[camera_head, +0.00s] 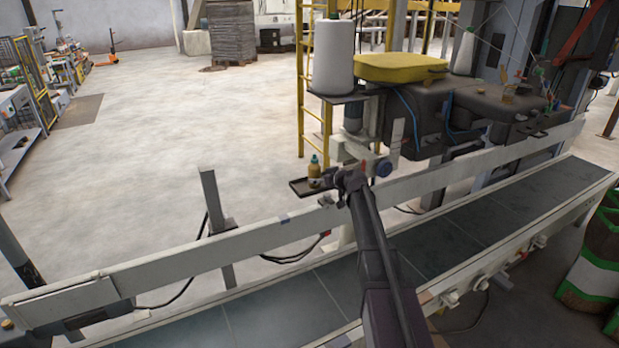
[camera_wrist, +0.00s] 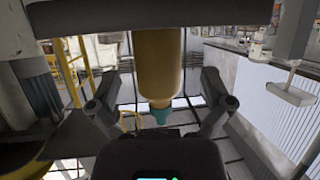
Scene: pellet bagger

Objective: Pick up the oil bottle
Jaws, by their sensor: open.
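The oil bottle (camera_head: 314,169) stands upright on a small dark tray (camera_head: 299,187) beyond the conveyor, in the head view. My gripper (camera_head: 338,182) is right beside it on the right. In the wrist view, the amber bottle (camera_wrist: 159,60) appears upside down, its teal cap (camera_wrist: 161,115) pointing down the picture. My open gripper (camera_wrist: 159,85) has one finger on each side of the bottle, with a visible gap on both sides. How deep the bottle sits between the fingers is hard to tell.
The conveyor belt (camera_head: 300,298) and its pale side rail (camera_head: 238,243) lie under my arm. A machine with a white thread cone (camera_head: 333,58) and a yellow cover (camera_head: 399,68) stands just right of and behind the tray. Open floor (camera_head: 180,125) lies to the left.

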